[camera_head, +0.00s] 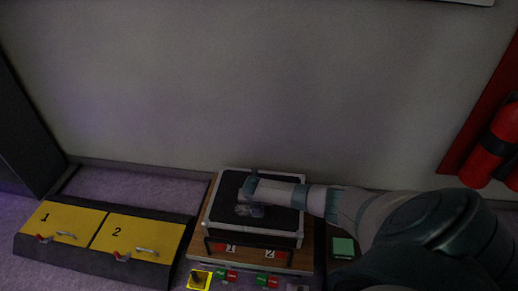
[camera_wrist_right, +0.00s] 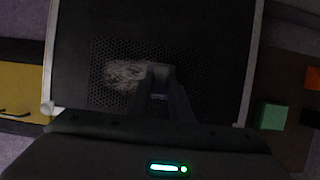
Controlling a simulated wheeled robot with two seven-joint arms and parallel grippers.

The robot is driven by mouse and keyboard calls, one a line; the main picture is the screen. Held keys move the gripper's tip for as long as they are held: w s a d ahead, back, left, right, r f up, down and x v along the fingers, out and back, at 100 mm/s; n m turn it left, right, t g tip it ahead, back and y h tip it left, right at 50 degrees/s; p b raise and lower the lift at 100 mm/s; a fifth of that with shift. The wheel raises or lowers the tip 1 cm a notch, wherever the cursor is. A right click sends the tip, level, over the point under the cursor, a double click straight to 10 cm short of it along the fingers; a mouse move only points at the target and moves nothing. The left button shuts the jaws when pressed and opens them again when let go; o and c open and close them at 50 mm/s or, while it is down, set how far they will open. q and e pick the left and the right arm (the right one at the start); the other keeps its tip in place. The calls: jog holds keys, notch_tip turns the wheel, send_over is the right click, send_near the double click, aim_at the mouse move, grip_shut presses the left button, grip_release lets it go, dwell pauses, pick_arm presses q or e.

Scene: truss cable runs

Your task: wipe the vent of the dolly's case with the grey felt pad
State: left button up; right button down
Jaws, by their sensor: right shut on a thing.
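The dolly's case (camera_head: 228,187) is black with pale edges and sits on the wooden dolly (camera_head: 201,243). Its vent (camera_wrist_right: 205,88) is a perforated patch on the black top in the right wrist view. A pale, dusty smear (camera_wrist_right: 124,75) lies on the vent's left part. My right gripper (camera_wrist_right: 160,78) is over the vent, just right of the smear; it also shows in the head view (camera_head: 254,208). It is shut on a small grey thing, apparently the grey felt pad, mostly hidden by the fingers. I cannot tell whether the pad touches the vent. My left gripper is not in view.
A yellow-topped box (camera_head: 118,236) marked 1 and 2 lies left of the dolly. Red and green connectors (camera_head: 267,281) and a yellow switch plate (camera_head: 199,279) are in front. A green block (camera_head: 343,247) is to the right. A fire extinguisher (camera_head: 492,148) hangs far right.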

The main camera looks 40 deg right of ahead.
jog(key=shift+w+a+f+b, duration=0.1)
jog(key=shift+w+a+b, duration=0.4)
jog(key=shift+w+a, duration=0.6)
jog(key=shift+w, duration=0.15)
jog(key=shift+w+a, duration=0.55)
jog(key=shift+w+a+b, duration=0.5)
jog(key=shift+w+a, duration=0.05)
jog(key=shift+w, duration=0.2)
jog(key=shift+w+a+f+b, duration=0.1)
jog(key=shift+w+a+b, duration=0.6)
jog(key=shift+w+a, duration=0.5)
jog(key=shift+w, duration=0.1)
